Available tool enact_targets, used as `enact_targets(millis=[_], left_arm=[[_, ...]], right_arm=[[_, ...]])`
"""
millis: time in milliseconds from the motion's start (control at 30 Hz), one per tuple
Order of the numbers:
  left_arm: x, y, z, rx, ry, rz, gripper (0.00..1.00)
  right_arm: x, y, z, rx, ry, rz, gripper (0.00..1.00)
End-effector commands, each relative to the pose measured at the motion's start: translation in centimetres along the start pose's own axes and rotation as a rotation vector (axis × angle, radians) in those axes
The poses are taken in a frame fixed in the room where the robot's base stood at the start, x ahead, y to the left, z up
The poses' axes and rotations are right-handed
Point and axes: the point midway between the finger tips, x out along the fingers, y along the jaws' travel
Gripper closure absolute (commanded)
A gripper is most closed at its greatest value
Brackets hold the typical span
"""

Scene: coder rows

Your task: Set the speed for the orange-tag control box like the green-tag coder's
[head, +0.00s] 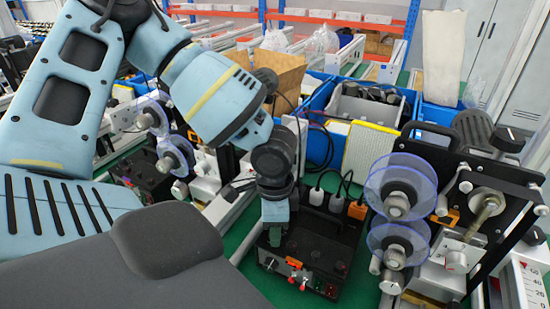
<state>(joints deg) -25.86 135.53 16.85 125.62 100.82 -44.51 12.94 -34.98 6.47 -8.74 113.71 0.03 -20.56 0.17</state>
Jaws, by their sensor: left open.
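A black control box (335,245) with an orange tag (293,262) on its front edge stands on the green surface. Its front carries red and silver knobs (299,278) and small lights or buttons. My left gripper (275,236) is open and points down over the box's back left part, just behind the orange tag. I cannot tell if it touches the box. A coder (490,205) with clear blue reels and orange tags stands to the right of the box. I cannot make out a green tag. My right gripper is out of view.
Another coder with blue reels (175,155) and a dark box (140,175) stand at the left, partly behind my arm. Plugs and cables (337,200) rise at the box's back. Blue bins (320,145) and a cardboard box (270,70) stand behind.

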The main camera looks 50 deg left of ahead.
Motion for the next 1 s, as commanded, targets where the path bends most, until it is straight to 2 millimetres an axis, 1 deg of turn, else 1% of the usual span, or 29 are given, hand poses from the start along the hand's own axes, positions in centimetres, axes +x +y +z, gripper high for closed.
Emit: enact_targets(millis=[100,133,400,467,767,1000], left_arm=[[0.0,0.0,0.0,0.000,0.000,0.000,0.55],[0.0,0.0,0.0,0.000,0.000,0.000,0.58],[-0.1,0.0,0.0,0.000,0.000,0.000,0.93],[-0.1,0.0,0.0,0.000,0.000,-0.001,1.00],[0.0,0.0,0.0,0.038,0.000,0.000,1.00],[0.1,0.0,-0.1,0.175,0.001,0.003,1.00]], right_arm=[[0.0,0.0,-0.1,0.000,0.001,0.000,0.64],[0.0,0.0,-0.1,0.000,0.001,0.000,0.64],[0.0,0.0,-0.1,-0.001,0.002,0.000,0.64],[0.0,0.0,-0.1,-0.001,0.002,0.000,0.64],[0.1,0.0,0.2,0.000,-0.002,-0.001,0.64],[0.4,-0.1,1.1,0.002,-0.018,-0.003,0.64]])
